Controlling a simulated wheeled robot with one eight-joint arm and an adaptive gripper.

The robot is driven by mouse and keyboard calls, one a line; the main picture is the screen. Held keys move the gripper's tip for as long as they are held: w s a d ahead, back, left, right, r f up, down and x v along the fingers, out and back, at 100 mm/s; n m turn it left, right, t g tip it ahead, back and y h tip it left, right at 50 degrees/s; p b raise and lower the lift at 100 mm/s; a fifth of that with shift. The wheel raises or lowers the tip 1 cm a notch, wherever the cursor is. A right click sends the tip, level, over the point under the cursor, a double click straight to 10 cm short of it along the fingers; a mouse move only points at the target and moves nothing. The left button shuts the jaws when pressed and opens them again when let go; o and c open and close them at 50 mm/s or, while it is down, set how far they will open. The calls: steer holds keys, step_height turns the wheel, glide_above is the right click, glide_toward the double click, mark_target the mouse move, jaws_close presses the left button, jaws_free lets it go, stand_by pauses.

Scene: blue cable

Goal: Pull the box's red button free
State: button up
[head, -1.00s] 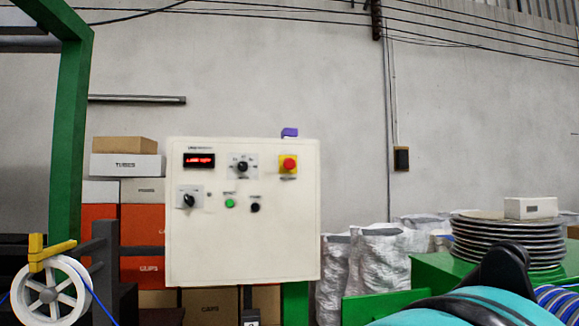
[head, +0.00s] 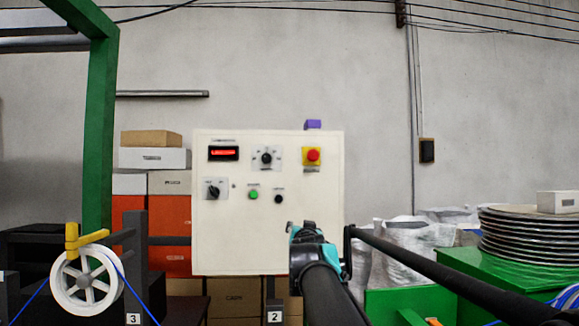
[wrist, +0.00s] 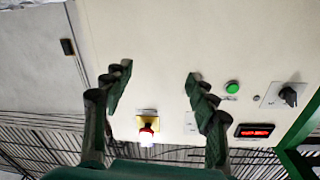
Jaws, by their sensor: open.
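The red button (head: 313,155) sits on a yellow plate at the upper right of the cream control box (head: 230,240). In the wrist view the red button (wrist: 147,131) and its yellow plate show between my fingers, towards the palm side. My gripper (wrist: 158,82) is open and empty, its two dark green fingers apart in front of the box face. In the head view my gripper (head: 302,230) is before the box's lower right part, below the red button. My gripper does not appear to touch the button.
The box also carries a red display (head: 223,153), two black knobs (head: 266,158) (head: 214,188), a green button (head: 253,194) and a black button (head: 278,198). A purple block (head: 313,124) shows at its top. A plate stack (head: 520,235) stands right; a white reel (head: 86,283) is at left.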

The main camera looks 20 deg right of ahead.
mark_target(313, 156)
steer(key=s+d+r+t+h, duration=0.1)
steer(key=s+r+t, duration=0.1)
steer(key=r, duration=0.7)
steer(key=s+d+r+t+h, duration=0.1)
steer(key=s+d+r+t, duration=0.1)
steer(key=r, duration=0.7)
steer(key=shift+m, duration=0.4)
steer(key=x, duration=1.1)
steer(key=f+x, duration=0.1)
steer(key=x, duration=0.4)
steer(key=shift+w+r, duration=0.15)
steer(key=shift+w, duration=0.4)
jaws_close()
